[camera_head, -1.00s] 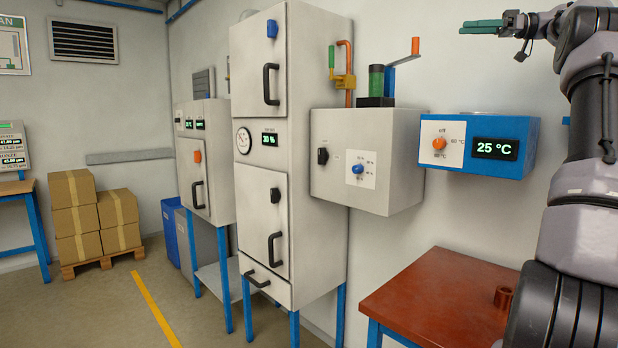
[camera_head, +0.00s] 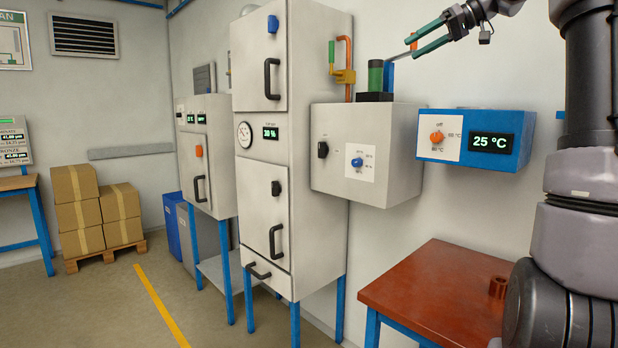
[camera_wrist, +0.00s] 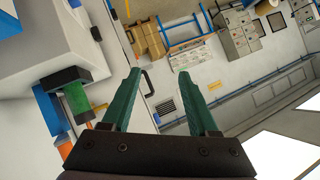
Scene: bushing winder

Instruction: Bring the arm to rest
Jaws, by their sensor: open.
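My gripper (camera_head: 420,38) is high in the head view, in front of the wall above the grey box and the blue box. Its two green fingers are apart and nothing is between them. In the wrist view my gripper (camera_wrist: 158,80) also shows open and empty, with floor and wall far beyond it. The fingers overlap the orange-ended blue lever above the grey box in the head view; I cannot tell whether they touch it.
The grey box (camera_head: 390,150) carries a green cylinder (camera_head: 375,76). A blue box (camera_head: 470,165) reads 25 °C. A tall grey cabinet (camera_head: 262,200) stands left. A red-brown table (camera_head: 420,285) holds a small brown ring (camera_head: 497,287).

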